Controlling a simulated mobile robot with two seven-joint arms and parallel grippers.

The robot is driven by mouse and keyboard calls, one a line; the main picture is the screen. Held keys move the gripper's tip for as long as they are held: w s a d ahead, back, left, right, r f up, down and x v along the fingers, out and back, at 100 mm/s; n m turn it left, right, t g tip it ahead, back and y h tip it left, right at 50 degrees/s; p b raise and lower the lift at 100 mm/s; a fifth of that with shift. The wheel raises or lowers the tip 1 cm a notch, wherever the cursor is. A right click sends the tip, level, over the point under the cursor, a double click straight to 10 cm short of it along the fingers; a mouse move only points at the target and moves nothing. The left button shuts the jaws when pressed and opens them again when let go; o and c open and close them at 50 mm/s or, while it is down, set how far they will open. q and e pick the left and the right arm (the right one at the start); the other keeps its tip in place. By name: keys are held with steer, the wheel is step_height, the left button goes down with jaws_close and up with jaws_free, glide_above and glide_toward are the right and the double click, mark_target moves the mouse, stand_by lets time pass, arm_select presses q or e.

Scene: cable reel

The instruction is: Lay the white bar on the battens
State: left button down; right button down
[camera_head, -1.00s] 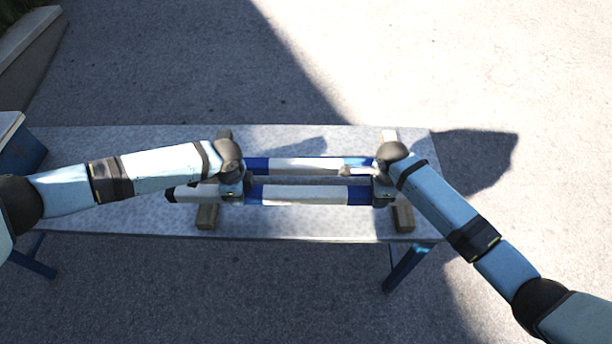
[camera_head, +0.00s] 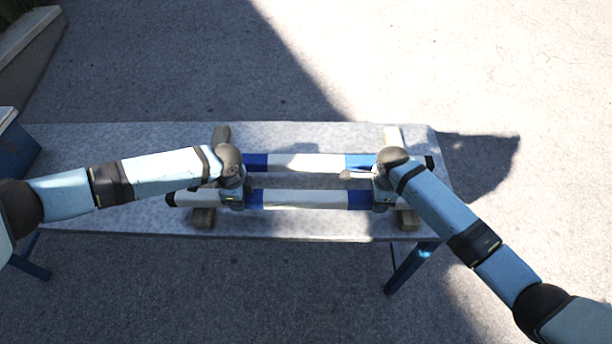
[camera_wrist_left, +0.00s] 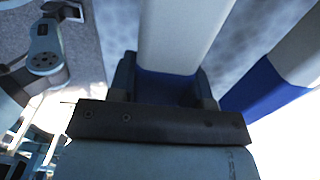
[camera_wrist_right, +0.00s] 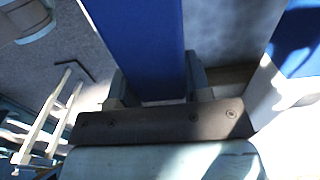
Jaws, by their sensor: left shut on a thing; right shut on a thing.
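A white bar with blue bands (camera_head: 305,199) lies crosswise at the near side. My left gripper (camera_head: 236,194) is shut on it near its left end, and my right gripper (camera_head: 382,196) is shut on it near its right end. In the left wrist view the jaws close around a blue band below white (camera_wrist_left: 180,40); in the right wrist view they close around blue (camera_wrist_right: 140,45). The left batten (camera_head: 203,218) and right batten (camera_head: 408,219) pass beneath the bar. I cannot tell whether it touches them.
A second, similar white and blue bar (camera_head: 305,162) runs parallel just behind the held one, with a narrow gap between. The grey table (camera_head: 110,215) is bare left of the battens. A blue box (camera_head: 18,150) stands at the far left.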

arm_select(q)
steer(key=shift+f, duration=0.4)
arm_select(e)
steer(key=shift+f, duration=0.4)
arm_select(q)
steer(key=c, duration=0.6)
jaws_free()
arm_select(e)
steer(key=c, duration=0.6)
jaws_free()
arm_select(q)
steer(key=shift+o, duration=0.2)
arm_select(e)
steer(key=shift+o, duration=0.2)
arm_select(q)
step_height(320, 180, up, 12)
steer(key=shift+f, duration=0.1)
arm_select(e)
steer(key=shift+r, duration=0.1)
step_height(320, 180, up, 12)
